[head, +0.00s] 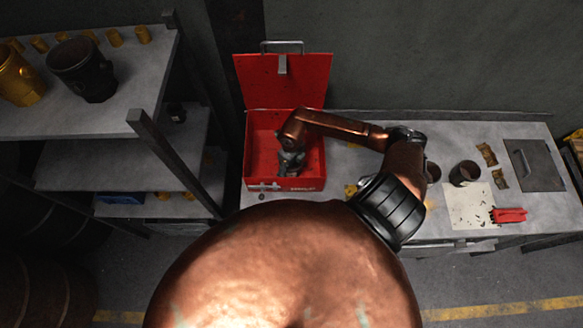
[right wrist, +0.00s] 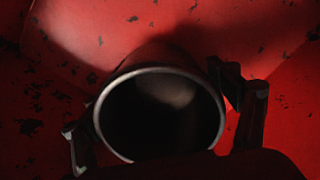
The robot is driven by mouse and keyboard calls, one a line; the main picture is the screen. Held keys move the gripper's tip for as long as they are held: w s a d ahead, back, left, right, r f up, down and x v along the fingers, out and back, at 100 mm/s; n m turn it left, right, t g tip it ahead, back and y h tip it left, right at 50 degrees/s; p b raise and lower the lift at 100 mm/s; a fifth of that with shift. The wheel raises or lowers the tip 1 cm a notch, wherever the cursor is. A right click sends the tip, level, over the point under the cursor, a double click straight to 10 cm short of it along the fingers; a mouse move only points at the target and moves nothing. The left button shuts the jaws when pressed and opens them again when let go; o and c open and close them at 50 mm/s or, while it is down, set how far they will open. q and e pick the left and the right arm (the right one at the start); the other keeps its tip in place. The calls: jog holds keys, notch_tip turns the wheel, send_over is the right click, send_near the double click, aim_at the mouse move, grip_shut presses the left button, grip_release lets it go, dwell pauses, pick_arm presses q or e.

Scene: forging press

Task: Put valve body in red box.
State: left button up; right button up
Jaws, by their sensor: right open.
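The red box (head: 313,184) stands on the bench with its lid (head: 300,90) raised at the back. My right gripper (head: 290,168) is inside the box, pointing down. In the right wrist view a dark hollow cylindrical part with a pale round rim, which appears to be the valve body (right wrist: 103,112), sits against the red, scuffed surfaces of the box. My right gripper's fingers (right wrist: 164,118) stand open on either side of it. The lower part of the valve body is hidden. In the head view my gripper largely hides it. My left gripper is not in view.
A shelf rack at left holds a dark cup-like part (head: 85,75), a yellow one (head: 18,80) and several small yellow pieces. On the bench right of my arm are a dark cup (head: 465,174), a paper sheet (head: 465,207), a red item (head: 508,215) and a dark plate (head: 534,165).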

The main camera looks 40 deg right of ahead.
aim_at(292, 168)
jog(key=shift+r, duration=0.1)
jog(key=shift+r, duration=0.2)
pick_arm(q)
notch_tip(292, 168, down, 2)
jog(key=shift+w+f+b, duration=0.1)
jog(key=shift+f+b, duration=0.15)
jog(key=shift+b, duration=1)
pick_arm(e)
notch_tip(292, 168, up, 12)
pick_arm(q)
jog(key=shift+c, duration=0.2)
pick_arm(e)
jog(key=shift+f, duration=0.15)
jog(key=shift+c, duration=0.4)
